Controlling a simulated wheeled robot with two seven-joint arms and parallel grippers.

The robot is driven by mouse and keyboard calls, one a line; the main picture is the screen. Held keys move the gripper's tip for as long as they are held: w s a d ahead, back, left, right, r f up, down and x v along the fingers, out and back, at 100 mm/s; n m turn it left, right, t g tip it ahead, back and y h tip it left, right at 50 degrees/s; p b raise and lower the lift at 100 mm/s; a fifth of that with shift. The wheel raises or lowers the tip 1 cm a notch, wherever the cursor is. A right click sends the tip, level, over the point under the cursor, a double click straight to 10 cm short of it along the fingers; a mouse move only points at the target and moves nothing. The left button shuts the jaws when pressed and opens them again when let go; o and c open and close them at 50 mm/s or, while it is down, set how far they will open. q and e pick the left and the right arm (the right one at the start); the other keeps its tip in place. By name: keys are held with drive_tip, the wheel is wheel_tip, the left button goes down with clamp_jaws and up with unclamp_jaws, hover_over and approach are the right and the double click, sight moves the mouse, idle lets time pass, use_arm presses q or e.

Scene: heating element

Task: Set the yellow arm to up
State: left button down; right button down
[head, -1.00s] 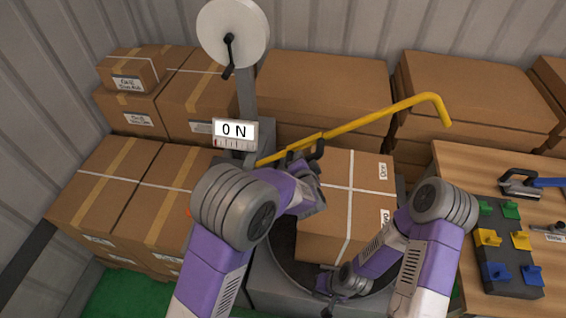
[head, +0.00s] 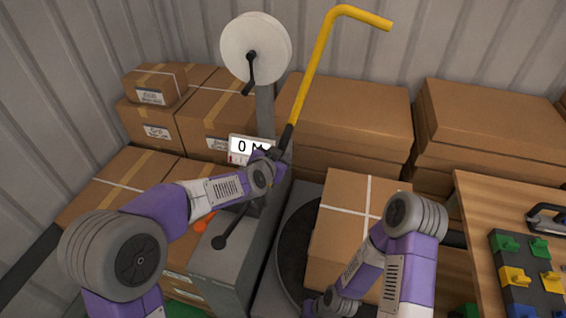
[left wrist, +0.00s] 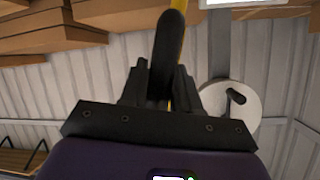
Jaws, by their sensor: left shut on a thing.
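The yellow arm (head: 312,75) rises steeply from the machine, leaning a little right, with its bent end at the top pointing right. Its lower part is black. My left gripper (head: 277,153) is at this lower part, beside the display. In the left wrist view my left gripper (left wrist: 163,88) is shut on the black part of the arm (left wrist: 168,45), with a strip of yellow beyond. My right gripper (head: 318,307) is low by the box on the turntable, at the bottom edge; its fingers are too unclear to judge.
A white display (head: 243,147) is partly hidden by my left gripper. A white reel with a crank (head: 240,35) stands behind it. A carton (head: 340,215) sits on the dark turntable (head: 290,245). Stacked cartons line the back wall. A wooden table (head: 490,205) with coloured clips is at right.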

use_arm(q)
drive_tip(key=shift+w+a+r, duration=0.1)
drive_tip(key=shift+a, duration=0.1)
drive_tip(key=c, duration=0.9)
unclamp_jaws()
drive_tip(key=v, duration=0.7)
drive_tip(key=shift+s+p, duration=0.3)
drive_tip(key=shift+p, duration=0.15)
drive_tip(key=shift+a, duration=0.1)
